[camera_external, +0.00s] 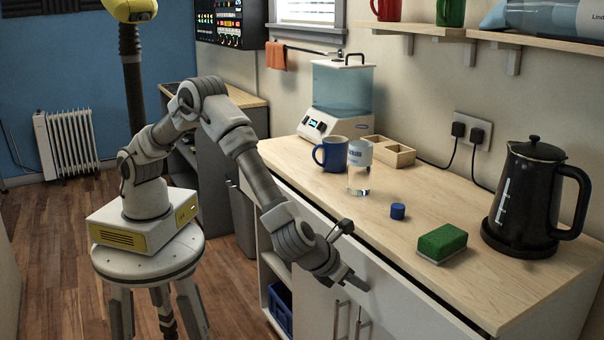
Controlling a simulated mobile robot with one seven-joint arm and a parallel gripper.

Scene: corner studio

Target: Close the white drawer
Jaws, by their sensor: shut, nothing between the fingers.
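The white drawer (408,303) is in the white cabinet, under the front edge of the wooden countertop (465,290). A dark gap shows between the countertop edge and the top of the drawer front. I cannot tell how far the drawer stands out. My gripper (358,283) is shut and empty. It points down to the right, in front of the upper part of the cabinet, and hides part of the drawer front. I cannot tell whether the fingertips touch it.
Cabinet doors with metal handles (337,318) and a blue crate (280,308) on an open shelf lie below. On the counter stand a blue mug (331,154), a blue cap (398,211), a green sponge (442,243) and a black kettle (524,200).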

